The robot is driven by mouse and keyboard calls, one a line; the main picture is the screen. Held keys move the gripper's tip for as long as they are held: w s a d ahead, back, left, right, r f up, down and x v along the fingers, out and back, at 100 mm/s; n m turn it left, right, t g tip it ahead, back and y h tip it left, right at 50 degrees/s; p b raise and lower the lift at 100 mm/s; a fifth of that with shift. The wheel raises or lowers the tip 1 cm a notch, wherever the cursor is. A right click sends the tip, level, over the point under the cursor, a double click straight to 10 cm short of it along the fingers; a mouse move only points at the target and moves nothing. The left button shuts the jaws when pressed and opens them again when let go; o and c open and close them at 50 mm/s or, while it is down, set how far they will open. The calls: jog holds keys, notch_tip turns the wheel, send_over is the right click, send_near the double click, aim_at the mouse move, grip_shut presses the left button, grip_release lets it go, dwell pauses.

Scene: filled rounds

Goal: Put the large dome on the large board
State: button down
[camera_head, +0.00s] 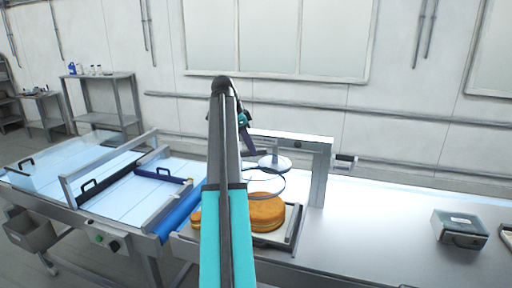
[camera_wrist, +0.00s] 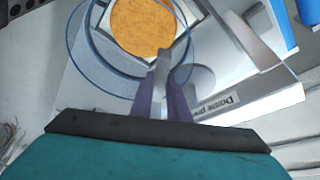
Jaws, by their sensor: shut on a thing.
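The large dome is a clear round cover (camera_wrist: 76,50), held by its pale knob in my gripper (camera_wrist: 163,78) in the wrist view. Its rim also shows in the head view (camera_head: 282,190), above the orange-brown round (camera_head: 266,213). The round also shows in the wrist view (camera_wrist: 143,25), seen partly through the dome. The dome appears raised and off to one side of the round. A pale board edge (camera_wrist: 181,47) shows beneath the round; most of it is covered. My arm hides part of this area in the head view, and my gripper is small there.
A grey press frame (camera_head: 320,170) stands just behind and right of the round, with a sign partly reading "Dome" (camera_wrist: 215,103). A conveyor with a blue roller (camera_head: 180,213) lies left. A grey box (camera_head: 460,229) sits right; the bench between is clear.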

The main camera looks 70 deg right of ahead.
jog(key=w+a+f+n+t+h+b, duration=0.15)
jog(key=w+a+f+n, duration=0.3)
jog(key=w+a, duration=0.55)
jog(key=w+a+f+n+t+b, duration=0.15)
jog(key=w+a+f+n, duration=0.3)
jog(key=w+a, duration=0.5)
jog(key=w+a+f+n+t+b, duration=0.1)
jog(key=w+a+f+n+t, duration=0.3)
jog(key=w+a, duration=0.6)
jog(key=w+a+f+n+y+b, duration=0.1)
jog(key=w+a+f+n, duration=0.2)
jog(key=a, duration=1)
jog(key=w+a+f+n+y+b, duration=0.2)
jog(key=a+n, duration=0.5)
jog(key=a, duration=0.7)
jog(key=w+a+f+n+t+y+b, duration=0.1)
jog(key=w+a+f+n, duration=0.3)
jog(key=a, duration=1)
jog(key=shift+w+f+n, duration=0.15)
jog(key=shift+f+n, duration=0.15)
jog(key=shift+n, duration=0.5)
